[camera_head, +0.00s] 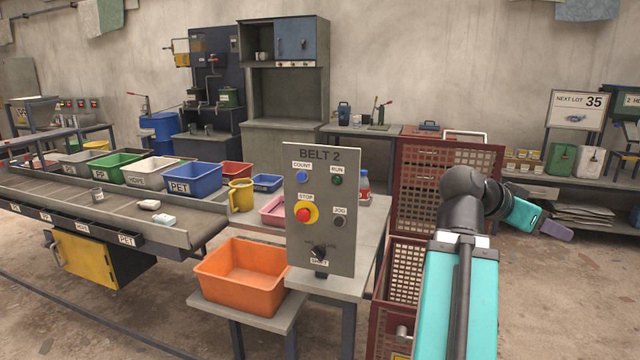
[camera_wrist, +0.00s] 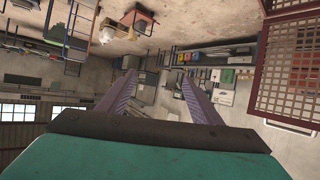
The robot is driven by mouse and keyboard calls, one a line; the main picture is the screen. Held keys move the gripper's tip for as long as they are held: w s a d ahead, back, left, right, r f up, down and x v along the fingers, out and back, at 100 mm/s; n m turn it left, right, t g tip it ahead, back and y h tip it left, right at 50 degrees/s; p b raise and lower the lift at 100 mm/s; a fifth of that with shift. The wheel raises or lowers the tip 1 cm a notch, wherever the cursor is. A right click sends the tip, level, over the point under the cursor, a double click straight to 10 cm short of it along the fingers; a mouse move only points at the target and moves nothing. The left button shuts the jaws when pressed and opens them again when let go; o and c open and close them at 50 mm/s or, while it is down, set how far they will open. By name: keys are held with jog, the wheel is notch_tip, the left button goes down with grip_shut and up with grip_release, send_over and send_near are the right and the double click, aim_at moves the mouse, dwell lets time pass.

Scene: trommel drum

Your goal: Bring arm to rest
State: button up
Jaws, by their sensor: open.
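My arm (camera_head: 460,300), teal with dark grey joints, rises from the lower right in the head view and bends right at the elbow. The gripper is open and empty, in free air.
A red mesh cage (camera_head: 447,185) stands just left of and behind my arm. The BELT 2 panel (camera_head: 320,215) and an orange bin (camera_head: 240,276) are farther left.

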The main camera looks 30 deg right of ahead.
jog(key=w+a+f+n+t+y, duration=0.1)
jog(key=w+a+f+n, duration=0.2)
jog(key=w+f, duration=0.7)
jog(key=w+a+f+n+t+y, duration=0.1)
jog(key=w+a+f+n, duration=0.25)
jog(key=w+f, duration=0.7)
jog(key=w+a+f+n+y, duration=0.1)
jog(key=w+a+f, duration=0.1)
jog(key=a+f, duration=0.45)
jog(key=w+a+f+n+y+p, duration=0.1)
jog(key=w+a+f+n, duration=0.15)
jog(key=f, duration=0.75)
jog(key=w+a+f+n+y, duration=0.1)
jog(key=a+f, duration=0.5)
jog(key=f, duration=0.2)
jog(key=s+a+f+n+y, duration=0.1)
jog(key=s+a+f+n, duration=0.1)
jog(key=a+f, duration=0.65)
jog(key=s+a+f+n+y, duration=0.2)
jog(key=s+a+f, duration=0.1)
jog(key=a+f, duration=0.5)
jog(key=s+a+f+n+g+y, duration=0.3)
jog(key=s+a+f+n+y, duration=0.1)
jog(key=s+a+f, duration=1.2)
jog(key=shift+a+f+n+g+y+p, duration=0.15)
jog(key=shift+f+n+g+y+p, duration=0.2)
jog(key=shift+n, duration=0.55)
